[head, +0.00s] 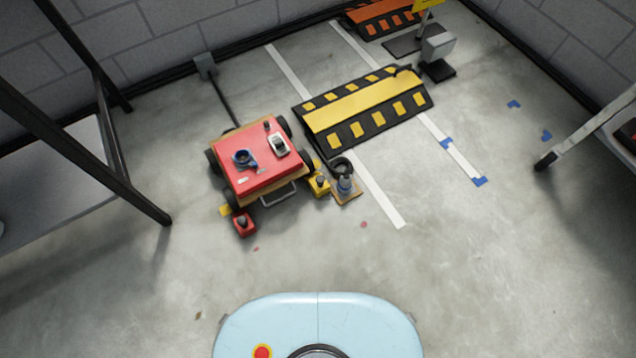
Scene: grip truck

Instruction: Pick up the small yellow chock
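A small yellow chock (321,187) with a dark top sits on the floor at the right front corner of a red-topped cart (262,182). It is close beside the cart's wheel; I cannot tell whether they touch. Another small yellow piece (226,210) shows at the cart's left front corner, partly hidden, beside a red block (244,228) with a dark knob. Neither of my grippers is in the head view.
Right of the chock, a grey device on a tan board (345,192) stands very close. A black and yellow ramp (366,107) lies behind. Dark-framed shelving (75,125) stands left, and a leg of another frame (590,138) right.

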